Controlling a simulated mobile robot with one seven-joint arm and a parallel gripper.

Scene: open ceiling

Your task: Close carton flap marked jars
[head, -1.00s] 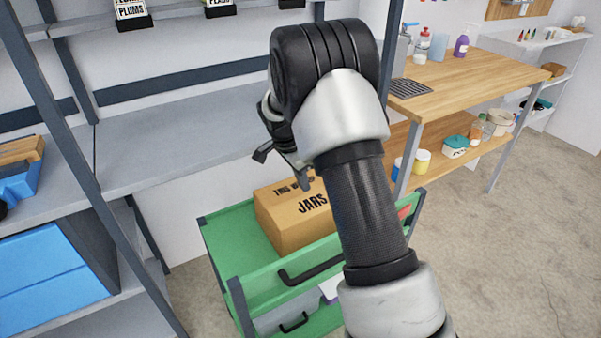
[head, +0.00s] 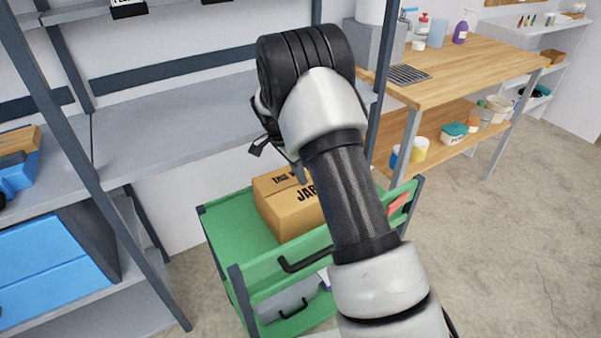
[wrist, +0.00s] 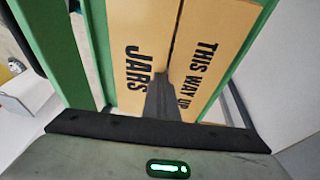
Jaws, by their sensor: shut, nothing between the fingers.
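The brown cardboard carton (head: 285,215) sits on the top of a green cart. Its panel marked JARS (wrist: 135,50) and its panel marked THIS WAY UP (wrist: 205,60) lie side by side in the wrist view, with a narrow dark gap between them. I cannot tell whether the JARS flap lies fully flush. My gripper (wrist: 162,88) is shut and empty, its tips over the carton near the gap. I cannot tell if they touch it. In the head view my arm hides the carton's right part and the end of the word JARS.
The green cart (head: 225,215) has raised rims and a black handle. Grey shelving (head: 170,140) stands behind and left, with a dark post near my wrist. A wooden workbench (head: 465,75) stands at the right. Bare floor is open at the lower right.

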